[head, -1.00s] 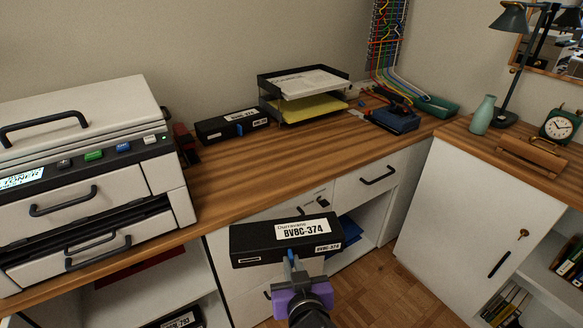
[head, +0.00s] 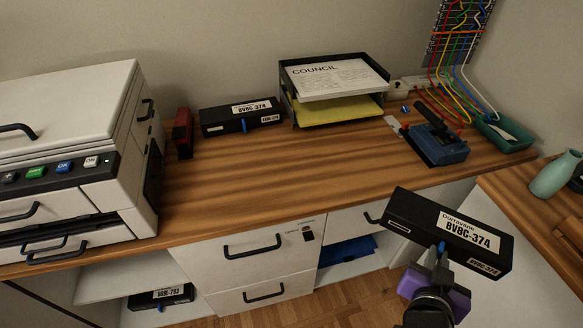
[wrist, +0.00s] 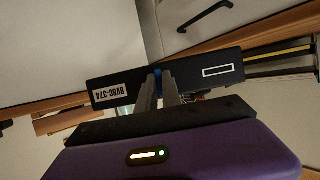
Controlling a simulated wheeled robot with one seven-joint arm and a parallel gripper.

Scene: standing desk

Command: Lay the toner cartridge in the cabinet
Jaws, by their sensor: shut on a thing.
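A black toner cartridge (head: 420,220) with white BVBC-374 labels is held by my gripper (head: 440,254), in front of the desk at the lower right of the head view. In the wrist view the cartridge (wrist: 195,79) spans the shut fingers (wrist: 160,88), which grip its blue tab. A second cartridge (head: 220,119) with the same label lies on the desk beside the paper tray. Another, labelled BVBC-793 (head: 148,301), lies on a low shelf under the desk at left. An open shelf (head: 340,268) below the desk's right drawer holds something blue. The white cabinet at right is mostly out of view.
A printer (head: 75,150) stands on the left of the desk (head: 270,185). A paper tray (head: 335,85), a blue device (head: 440,148), a green tray (head: 510,135) and cables are at the back. A teal vase (head: 555,175) stands at right. The desk's middle is clear.

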